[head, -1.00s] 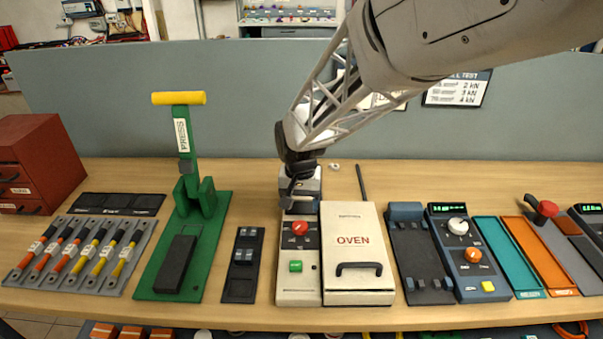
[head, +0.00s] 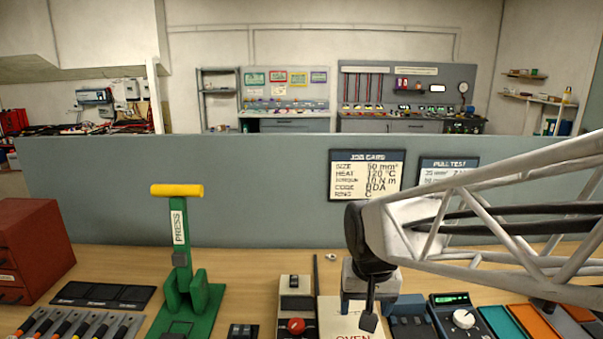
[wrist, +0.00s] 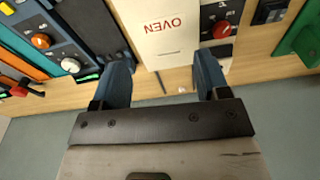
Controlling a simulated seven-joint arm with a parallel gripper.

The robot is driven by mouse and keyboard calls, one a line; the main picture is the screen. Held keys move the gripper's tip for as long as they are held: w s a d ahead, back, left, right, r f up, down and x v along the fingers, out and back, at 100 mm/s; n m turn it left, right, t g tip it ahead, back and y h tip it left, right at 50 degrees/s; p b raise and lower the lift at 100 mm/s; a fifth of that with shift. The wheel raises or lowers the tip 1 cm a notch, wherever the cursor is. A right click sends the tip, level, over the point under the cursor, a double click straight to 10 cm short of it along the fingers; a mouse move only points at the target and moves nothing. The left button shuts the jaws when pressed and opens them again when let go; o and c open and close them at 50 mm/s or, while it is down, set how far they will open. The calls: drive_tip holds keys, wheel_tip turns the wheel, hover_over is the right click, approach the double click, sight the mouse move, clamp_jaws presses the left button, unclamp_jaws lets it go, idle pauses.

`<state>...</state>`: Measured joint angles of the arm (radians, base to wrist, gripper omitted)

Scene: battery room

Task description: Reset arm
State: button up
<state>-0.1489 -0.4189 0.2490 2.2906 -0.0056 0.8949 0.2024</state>
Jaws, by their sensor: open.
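My gripper (head: 368,310) hangs above the back part of the oven in the head view. In the wrist view my gripper (wrist: 160,80) has its two blue fingers wide apart with nothing between them. The white oven (wrist: 163,30) lies beyond the fingertips in the wrist view, its OVEN label upside down. In the head view the oven (head: 350,328) is partly hidden by my gripper and cut off by the bottom edge.
A green press (head: 190,295) with a yellow handle stands left of the oven. A red drawer cabinet (head: 30,250) is at far left. A dial unit (head: 463,318) and teal and orange trays lie right. A grey partition (head: 200,220) with a job card (head: 366,175) stands behind.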

drive_tip(key=s+d+r, duration=0.1)
drive_tip(key=s+d, duration=0.2)
drive_tip(key=s, duration=0.3)
drive_tip(key=s+d+r+t, duration=0.1)
drive_tip(key=s+d, duration=0.2)
drive_tip(key=s, duration=0.4)
drive_tip(key=shift+s+d+r, duration=0.2)
drive_tip(key=shift+d+r, duration=0.05)
drive_tip(key=shift+d, duration=0.15)
idle(2.2)
